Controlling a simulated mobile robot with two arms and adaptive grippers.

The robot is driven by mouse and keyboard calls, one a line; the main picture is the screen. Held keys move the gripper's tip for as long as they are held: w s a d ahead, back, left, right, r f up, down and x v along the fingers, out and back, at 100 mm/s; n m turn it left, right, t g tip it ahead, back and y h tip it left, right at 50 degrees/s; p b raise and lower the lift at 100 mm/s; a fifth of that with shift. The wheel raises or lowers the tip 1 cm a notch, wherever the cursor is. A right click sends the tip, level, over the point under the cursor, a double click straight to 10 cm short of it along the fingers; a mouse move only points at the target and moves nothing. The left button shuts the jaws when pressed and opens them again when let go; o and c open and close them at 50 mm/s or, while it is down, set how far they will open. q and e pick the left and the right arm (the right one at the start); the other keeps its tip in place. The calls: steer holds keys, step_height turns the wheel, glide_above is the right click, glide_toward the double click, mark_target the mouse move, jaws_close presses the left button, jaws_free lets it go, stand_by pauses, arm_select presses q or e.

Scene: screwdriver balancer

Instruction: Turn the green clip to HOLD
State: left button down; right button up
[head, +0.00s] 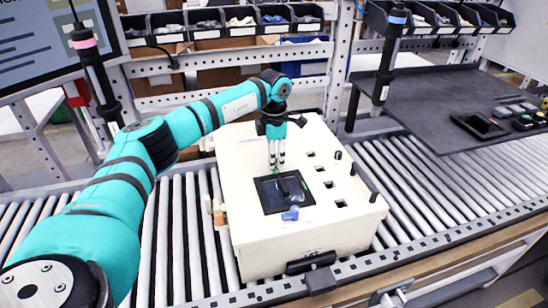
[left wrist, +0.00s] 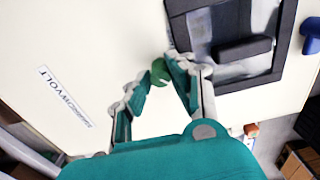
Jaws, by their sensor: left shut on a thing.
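The green clip (left wrist: 160,72) sits beside a corner of the black-framed window (left wrist: 180,32) on the cream box (head: 240,160). My left gripper (left wrist: 166,78) reaches down over the box and is shut on the green clip, with a finger on each side of it. In the head view my left gripper (head: 276,165) stands at the window's far edge and mostly hides the clip. No HOLD marking can be read. A blue clip (left wrist: 311,35) is at another side of the window, and it also shows in the head view (head: 291,214). My right gripper is not in view.
The box stands on a roller conveyor (head: 185,235). Its top has several square holes and a black handle (head: 364,182) at the right. Two hanging screwdrivers flank it, one left (head: 95,70) and one right (head: 388,60). A dark tray table (head: 440,90) is at right.

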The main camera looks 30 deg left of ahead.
arm_select(q)
steer(key=shift+r, duration=0.1)
stand_by(0.3)
steer(key=c, duration=1.2)
jaws_free()
steer(key=shift+o, duration=0.2)
step_height(320, 180, up, 12)
